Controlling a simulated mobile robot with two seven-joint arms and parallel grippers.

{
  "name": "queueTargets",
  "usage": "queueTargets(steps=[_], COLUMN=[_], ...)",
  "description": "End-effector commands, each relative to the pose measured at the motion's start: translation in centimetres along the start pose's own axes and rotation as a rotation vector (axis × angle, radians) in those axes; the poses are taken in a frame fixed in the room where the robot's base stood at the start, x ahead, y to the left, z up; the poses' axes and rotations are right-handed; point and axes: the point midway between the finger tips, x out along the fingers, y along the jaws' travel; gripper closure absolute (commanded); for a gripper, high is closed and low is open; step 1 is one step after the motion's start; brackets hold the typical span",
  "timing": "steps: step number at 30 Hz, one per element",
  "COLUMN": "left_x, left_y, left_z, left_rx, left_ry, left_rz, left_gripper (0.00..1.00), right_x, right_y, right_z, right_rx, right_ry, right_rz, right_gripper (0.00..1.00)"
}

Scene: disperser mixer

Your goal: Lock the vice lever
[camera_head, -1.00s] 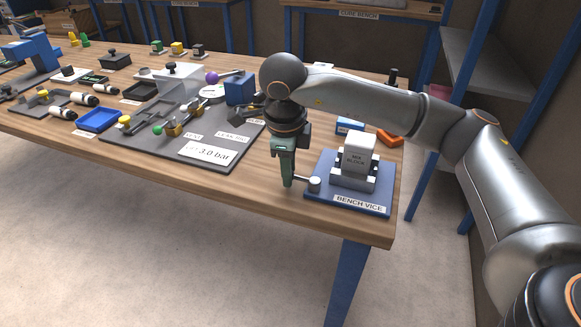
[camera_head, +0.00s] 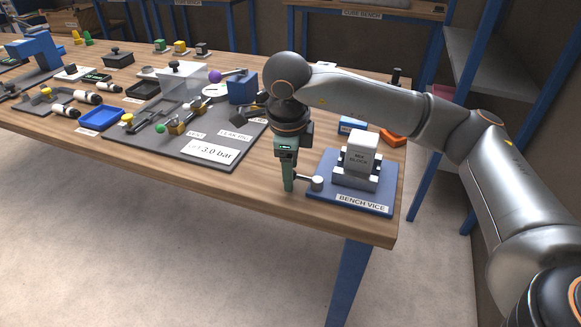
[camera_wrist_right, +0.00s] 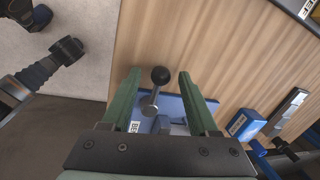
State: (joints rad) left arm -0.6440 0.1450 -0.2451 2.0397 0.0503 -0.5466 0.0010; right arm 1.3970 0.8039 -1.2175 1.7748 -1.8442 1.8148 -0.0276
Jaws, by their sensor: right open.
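The bench vice sits on a blue base (camera_head: 375,199) at the table's front right corner, its jaws around a white block (camera_head: 361,151). Its lever runs left from a round grey hub (camera_head: 317,183); my right gripper hides the lever's far end in the head view. My right gripper (camera_head: 289,188) points down beside the vice. In the right wrist view its two green fingers (camera_wrist_right: 160,78) are open, one on each side of the lever's black ball knob (camera_wrist_right: 160,74) and metal rod (camera_wrist_right: 150,103). No finger visibly touches the knob. My left gripper is not in view.
A dark mat (camera_head: 225,160) with a pressure sign and fittings lies left of the vice. A blue item (camera_head: 351,125) and an orange item (camera_head: 393,137) lie behind it. The table's front edge runs close to my right gripper. Blue shelving stands at right.

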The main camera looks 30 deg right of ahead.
Motion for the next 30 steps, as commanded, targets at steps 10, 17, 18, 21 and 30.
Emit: queueTargets(steps=[10,17,18,21,30], left_x=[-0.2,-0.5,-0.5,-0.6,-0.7], left_y=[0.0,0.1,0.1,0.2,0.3], left_z=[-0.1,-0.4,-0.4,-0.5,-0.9], left_rx=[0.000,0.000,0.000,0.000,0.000], left_ry=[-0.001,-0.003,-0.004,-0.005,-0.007], left_rz=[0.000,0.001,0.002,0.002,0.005], left_gripper=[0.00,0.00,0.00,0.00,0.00], right_x=[-2.2,-7.4,-8.2,-10.1,-12.5], right_y=[-0.1,-0.1,-0.1,-0.1,0.0], right_z=[0.1,0.1,0.1,0.1,0.0], right_rx=[0.001,0.000,0.000,0.000,0.001], right_ry=[-0.003,-0.003,-0.003,-0.003,0.000], right_rz=[-0.003,-0.003,-0.003,-0.002,0.000], right_gripper=[0.40,0.40,0.40,0.40,0.40])
